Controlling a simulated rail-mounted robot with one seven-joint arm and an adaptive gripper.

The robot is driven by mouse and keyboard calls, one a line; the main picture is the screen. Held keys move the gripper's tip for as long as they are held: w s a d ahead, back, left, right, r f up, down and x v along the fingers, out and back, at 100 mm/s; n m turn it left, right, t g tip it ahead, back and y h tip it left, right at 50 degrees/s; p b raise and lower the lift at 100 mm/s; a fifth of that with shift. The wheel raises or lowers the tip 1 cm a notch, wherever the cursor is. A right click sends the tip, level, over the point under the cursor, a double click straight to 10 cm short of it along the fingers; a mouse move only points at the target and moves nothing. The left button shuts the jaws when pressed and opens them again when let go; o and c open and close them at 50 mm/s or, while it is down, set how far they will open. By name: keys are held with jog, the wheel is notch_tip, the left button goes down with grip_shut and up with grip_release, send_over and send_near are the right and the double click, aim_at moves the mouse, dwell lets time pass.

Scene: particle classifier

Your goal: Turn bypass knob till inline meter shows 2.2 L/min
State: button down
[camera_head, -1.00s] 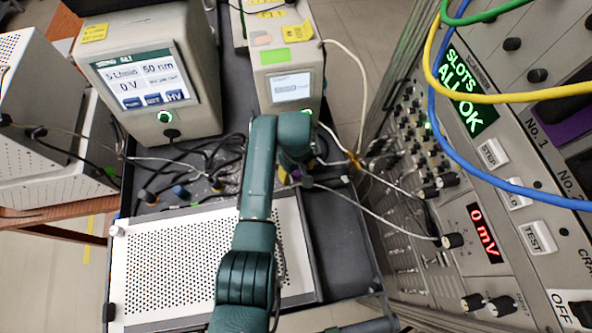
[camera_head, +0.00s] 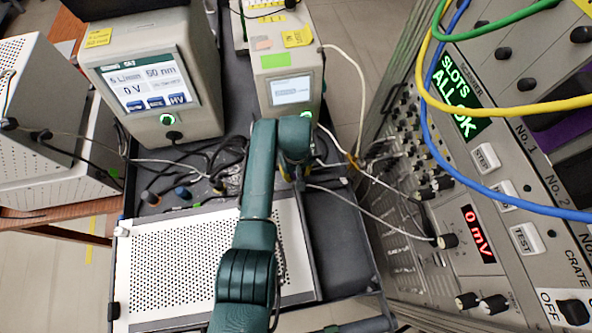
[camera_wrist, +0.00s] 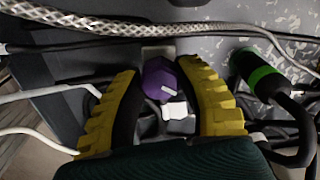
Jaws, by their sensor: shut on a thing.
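A purple knob (camera_wrist: 160,80) with a pale pointer line sits between the yellow ribbed fingers of my gripper (camera_wrist: 158,72) in the wrist view. My gripper is shut on this knob, one finger at each side. The pointer line lies nearly level, tilted slightly down to the right. In the head view my green arm reaches over the cart and mostly hides the knob and fingers. No display reading in L/min that is clearly the inline meter shows. A beige box (camera_head: 286,68) behind my arm has a small screen (camera_head: 291,90), too small to read.
A larger instrument (camera_head: 150,65) at the left shows "5 L/min", "50 nm" and "0 V". A perforated plate (camera_head: 170,265) lies on the cart. A rack panel (camera_head: 465,190) with cables stands close at right. A green-banded connector (camera_wrist: 262,80) and cables crowd the knob.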

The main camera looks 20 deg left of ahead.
jog(key=shift+f, duration=0.1)
jog(key=c, duration=0.6)
grip_release()
notch_tip(320, 180, up, 12)
